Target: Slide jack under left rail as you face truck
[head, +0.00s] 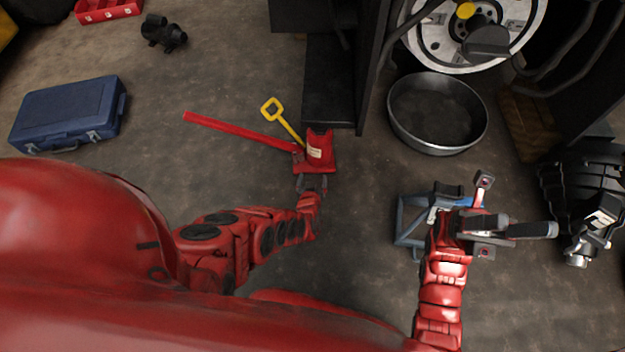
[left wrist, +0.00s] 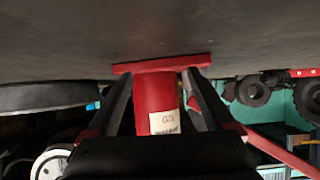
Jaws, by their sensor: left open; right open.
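The red jack (head: 319,152) stands upright on the floor at the near end of the black left rail (head: 330,97). Its long red handle (head: 235,130) reaches out to the left. My left gripper (head: 312,182) is on the jack's near side, low to the floor. In the left wrist view, which looks upside down, the open fingers (left wrist: 162,95) lie on either side of the red jack body (left wrist: 153,92), with its label between them. Whether they touch it I cannot tell. My right gripper (head: 520,226) is open and empty, over a blue-grey stand at the right.
A yellow-handled tool (head: 285,122) lies beside the jack. A round metal pan (head: 437,112) sits right of the rail, below a wheel (head: 475,35). A blue case (head: 68,112) lies far left. The blue-grey stand (head: 403,222) is under my right arm. Floor between case and jack is mostly clear.

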